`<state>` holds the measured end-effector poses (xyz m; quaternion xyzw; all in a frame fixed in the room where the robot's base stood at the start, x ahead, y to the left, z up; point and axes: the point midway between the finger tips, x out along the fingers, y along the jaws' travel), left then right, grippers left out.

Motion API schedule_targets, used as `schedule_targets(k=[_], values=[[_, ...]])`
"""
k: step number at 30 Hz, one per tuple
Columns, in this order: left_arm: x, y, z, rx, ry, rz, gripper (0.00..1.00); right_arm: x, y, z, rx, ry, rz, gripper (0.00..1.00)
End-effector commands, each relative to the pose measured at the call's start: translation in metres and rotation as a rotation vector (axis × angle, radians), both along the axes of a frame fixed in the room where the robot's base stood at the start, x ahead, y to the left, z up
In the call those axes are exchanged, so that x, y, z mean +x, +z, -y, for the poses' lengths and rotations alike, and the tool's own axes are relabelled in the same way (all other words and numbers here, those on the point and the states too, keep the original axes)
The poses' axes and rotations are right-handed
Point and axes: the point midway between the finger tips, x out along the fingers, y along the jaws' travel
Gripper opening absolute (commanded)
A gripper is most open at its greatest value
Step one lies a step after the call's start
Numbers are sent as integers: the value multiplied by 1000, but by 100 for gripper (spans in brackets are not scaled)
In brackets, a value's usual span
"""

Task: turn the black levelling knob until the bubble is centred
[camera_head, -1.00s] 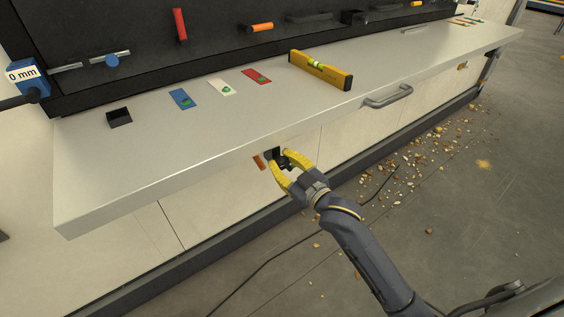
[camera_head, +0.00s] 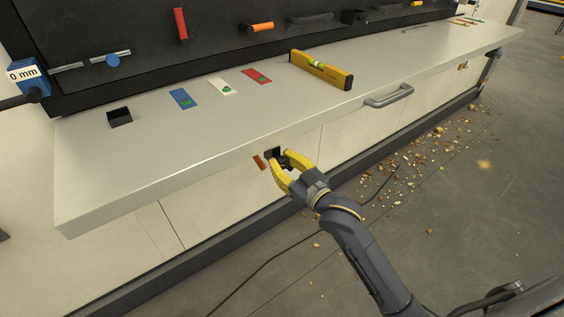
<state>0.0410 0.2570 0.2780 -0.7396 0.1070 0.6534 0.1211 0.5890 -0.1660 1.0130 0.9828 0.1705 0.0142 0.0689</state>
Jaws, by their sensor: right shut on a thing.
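My right gripper (camera_head: 281,159) is at the front face of the bench, its yellow fingers shut on the black levelling knob (camera_head: 273,153) just under the top's front edge. The fingers and gripper body cover part of the knob. A yellow spirit level (camera_head: 335,75) lies on the bench top, up and to the right of the gripper. Its green vial (camera_head: 316,64) shows, but the bubble is too small to make out. My left gripper is not in view.
An orange-brown tab (camera_head: 259,162) sits just left of the knob. A grey handle (camera_head: 388,96) juts from the bench front to the right. Blue, white and red cards (camera_head: 257,76) lie on the bench top (camera_head: 180,150). Rubble (camera_head: 420,155) and a cable lie on the floor.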

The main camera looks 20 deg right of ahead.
Motion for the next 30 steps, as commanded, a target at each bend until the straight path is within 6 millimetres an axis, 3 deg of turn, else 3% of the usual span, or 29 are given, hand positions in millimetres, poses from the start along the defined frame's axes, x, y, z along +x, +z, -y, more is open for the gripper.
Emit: schedule_targets(k=[1, 20, 21, 28, 30], values=[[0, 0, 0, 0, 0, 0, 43, 0, -9, 0, -7, -1, -18, 0], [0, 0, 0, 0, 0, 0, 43, -1, -10, 0, -8, -1, -20, 0], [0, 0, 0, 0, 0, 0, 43, -1, -10, 0, -8, -1, -20, 31], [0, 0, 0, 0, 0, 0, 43, 0, -5, 0, -5, -1, -11, 58], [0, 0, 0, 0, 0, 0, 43, 0, -5, 0, -4, 0, -9, 58]])
